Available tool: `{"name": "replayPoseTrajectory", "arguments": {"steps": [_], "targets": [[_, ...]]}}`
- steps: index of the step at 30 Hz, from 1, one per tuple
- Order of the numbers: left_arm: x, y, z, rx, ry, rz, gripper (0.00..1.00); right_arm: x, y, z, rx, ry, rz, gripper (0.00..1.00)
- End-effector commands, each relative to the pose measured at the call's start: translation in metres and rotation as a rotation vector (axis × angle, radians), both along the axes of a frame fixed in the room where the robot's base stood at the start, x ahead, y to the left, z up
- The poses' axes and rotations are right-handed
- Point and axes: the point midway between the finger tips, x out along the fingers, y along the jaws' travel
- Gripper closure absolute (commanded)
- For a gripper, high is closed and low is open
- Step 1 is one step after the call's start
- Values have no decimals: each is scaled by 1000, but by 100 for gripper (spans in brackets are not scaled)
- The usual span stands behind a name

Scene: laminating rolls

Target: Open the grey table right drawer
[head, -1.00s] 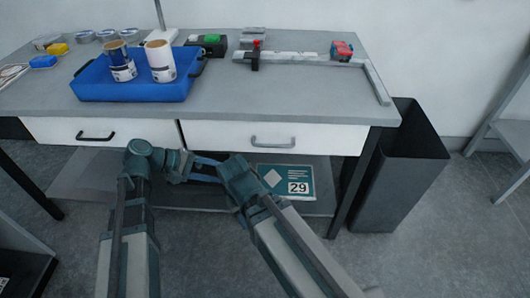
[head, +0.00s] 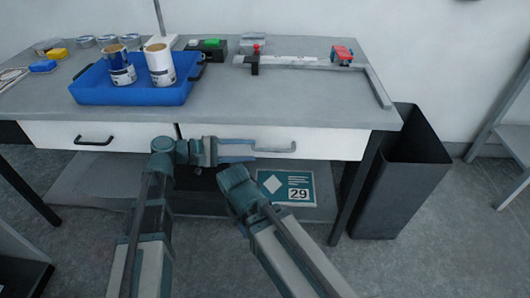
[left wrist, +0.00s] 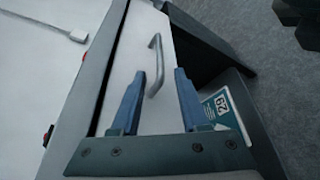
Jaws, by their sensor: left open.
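The grey table (head: 225,100) has two white drawers under its top. The right drawer (head: 335,143) is closed, its front flush below the tabletop. Its grey bar handle (head: 275,149) is partly covered on the left by my left gripper (head: 252,150). That gripper is open and empty, with its fingers level with the handle. In the left wrist view, the handle (left wrist: 155,66) stands just beyond and between the two blue fingertips (left wrist: 154,75), not gripped. My right arm comes in from the lower right and bends below the drawer; its gripper is not visible.
A blue tray (head: 88,92) with two cans stands on the tabletop. The left drawer (head: 55,133) is closed. A dark bin (head: 400,190) stands right of the table. A board marked 29 (head: 287,187) lies on the lower shelf. The floor in front is clear at right.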

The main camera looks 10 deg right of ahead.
Motion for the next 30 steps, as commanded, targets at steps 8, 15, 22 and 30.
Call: {"name": "replayPoseTrajectory", "arguments": {"steps": [8, 15, 22, 30], "targets": [[2, -44, -11, 1, 1, -3, 55, 0, 0, -11, 1, 0, 2, 65], [2, -59, -13, 1, 0, -1, 55, 0, 0, -13, 2, 0, 3, 65], [2, -60, -13, 0, 0, 0, 55, 0, 0, -13, 2, 0, 3, 65], [2, -60, -13, 0, 0, 0, 91, 0, 0, -13, 2, 0, 3, 65]]}}
